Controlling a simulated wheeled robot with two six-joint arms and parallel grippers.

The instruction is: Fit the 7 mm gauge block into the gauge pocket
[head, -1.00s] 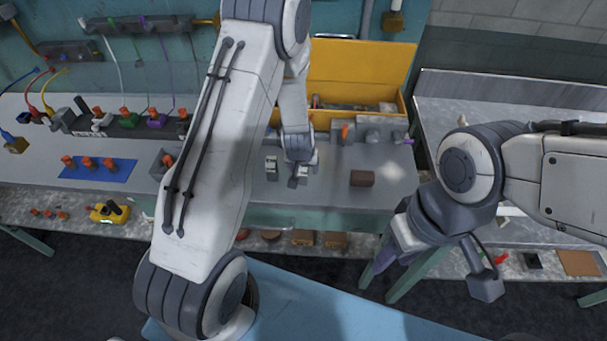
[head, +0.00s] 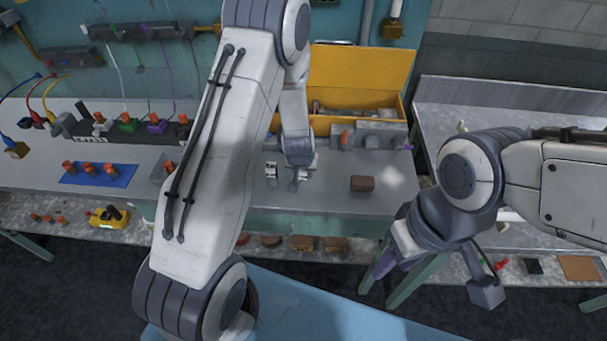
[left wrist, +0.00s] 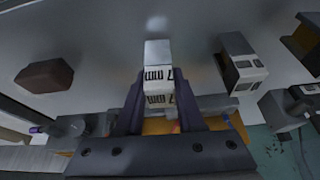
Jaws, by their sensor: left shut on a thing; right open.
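My left gripper (head: 298,178) is low over the grey bench top, near its front edge. In the left wrist view its dark fingers (left wrist: 155,92) are shut on a pale block with dark printed marks (left wrist: 158,52), which I take for the gauge block. Another white and dark piece (left wrist: 240,64) stands apart on the bench; in the head view this white piece (head: 271,170) is left of the gripper. I cannot tell for certain which part is the gauge pocket. My right gripper (head: 384,262) is open, in front of the bench.
A brown block (head: 362,184) lies right of my left gripper. A yellow open box (head: 358,72) stands behind, with grey fixtures (head: 375,132) before it. A blue mat (head: 97,174) with orange-topped pieces lies at left. Bare bench surrounds the brown block.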

